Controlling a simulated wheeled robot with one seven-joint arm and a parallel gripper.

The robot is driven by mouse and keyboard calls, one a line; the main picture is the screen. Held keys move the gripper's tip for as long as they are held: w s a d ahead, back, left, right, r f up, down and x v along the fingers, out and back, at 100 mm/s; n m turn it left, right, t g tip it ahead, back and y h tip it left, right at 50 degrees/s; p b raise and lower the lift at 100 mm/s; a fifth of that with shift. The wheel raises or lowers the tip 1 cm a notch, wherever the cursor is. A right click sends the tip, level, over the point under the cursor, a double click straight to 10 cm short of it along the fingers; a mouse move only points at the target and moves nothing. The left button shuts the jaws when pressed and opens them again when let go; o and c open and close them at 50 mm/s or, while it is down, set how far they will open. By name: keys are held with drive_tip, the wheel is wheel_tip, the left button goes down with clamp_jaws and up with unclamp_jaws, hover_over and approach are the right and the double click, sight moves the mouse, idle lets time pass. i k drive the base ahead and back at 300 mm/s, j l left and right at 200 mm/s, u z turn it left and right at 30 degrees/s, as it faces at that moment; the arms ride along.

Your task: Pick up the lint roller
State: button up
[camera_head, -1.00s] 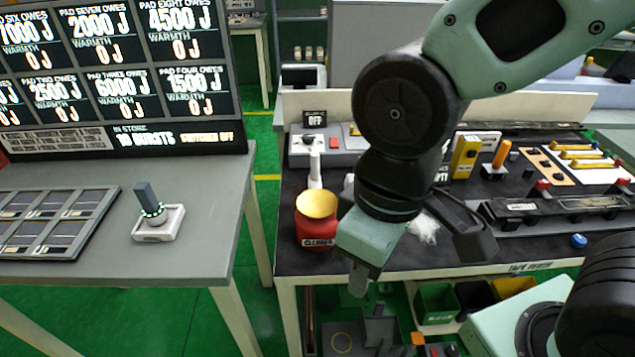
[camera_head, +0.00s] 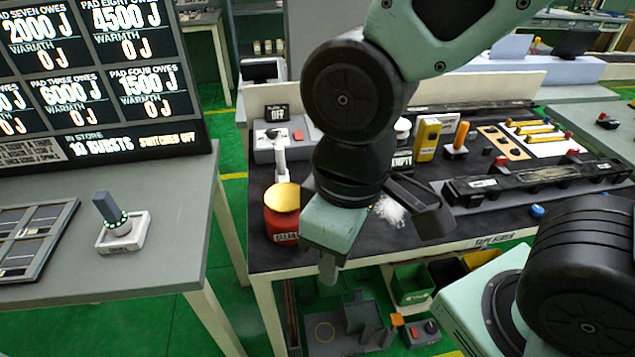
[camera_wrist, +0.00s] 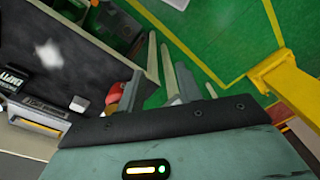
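I cannot pick out the lint roller for certain. A slim white upright piece (camera_head: 281,160) stands behind the red cleaner pot (camera_head: 283,224) with its gold top, and an orange-handled item (camera_head: 460,135) stands farther back on the black-topped bench (camera_head: 300,258). My gripper (camera_head: 328,268) points down at the bench's front edge, right of the red pot, seemingly in front of and apart from it. In the wrist view my gripper (camera_wrist: 160,88) shows fingers spread apart, with nothing seen held between them. My arm hides part of the bench.
A white fuzzy tuft (camera_head: 390,211) lies beside my wrist. A long black rail (camera_head: 540,178), a yellow box (camera_head: 428,138) and a blue knob (camera_head: 537,211) are on the bench. Bins (camera_head: 410,284) stand below. A grey table (camera_head: 165,250) with a joystick (camera_head: 118,228) is at left, across a green floor gap.

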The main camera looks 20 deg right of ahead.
sight(280, 172)
drive_tip(key=i+j+z, duration=0.5)
drive_tip(key=i+j, duration=0.15)
drive_tip(key=j, duration=0.35)
